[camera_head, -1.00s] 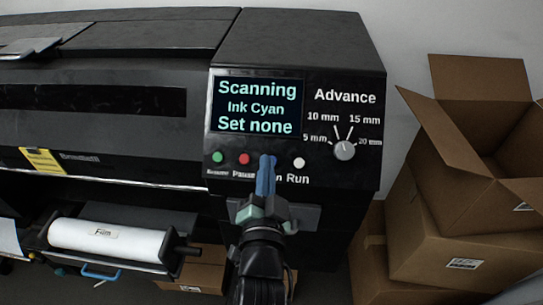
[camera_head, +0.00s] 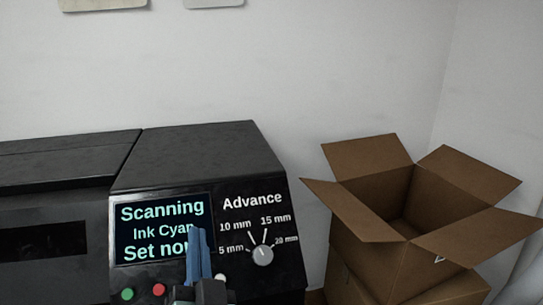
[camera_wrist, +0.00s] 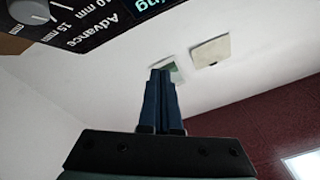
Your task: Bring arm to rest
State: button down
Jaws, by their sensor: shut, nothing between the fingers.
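My gripper (camera_head: 199,257) is in front of the printer's control panel (camera_head: 216,213), at the lower middle of the head view. Its blue fingers are together and empty. They cover the end of the bottom line on the screen (camera_head: 160,222), which reads Scanning, Ink Cyan and Set. In the wrist view the shut fingers (camera_wrist: 161,100) point up toward a pale wall. The wrist view also shows the panel's dial (camera_wrist: 28,10), upside down at the top left. Most of my arm is out of the head view.
The black printer (camera_head: 60,215) fills the lower left. Beside it on the right, an open cardboard box (camera_head: 385,240) stands on another box. Green (camera_head: 127,294) and red (camera_head: 159,290) buttons sit below the screen. The wall above is clear apart from two plates at the top.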

jog(key=s+d+r+n+t+h+b, duration=0.1)
jog(key=s+d+r, duration=0.3)
jog(key=r, duration=0.5)
jog(key=s+d+r+t+h+b, duration=0.1)
jog(key=s+d+r+t, duration=0.3)
jog(key=r, duration=0.5)
jog(key=s+d+r+n+t+h+b, duration=0.1)
jog(key=s+d+r+t+h, duration=0.2)
jog(key=r, duration=0.6)
jog(key=shift+s+d+r+n+h+b, duration=0.35)
jog(key=shift+s+d, duration=0.25)
jog(key=shift+d, duration=0.2)
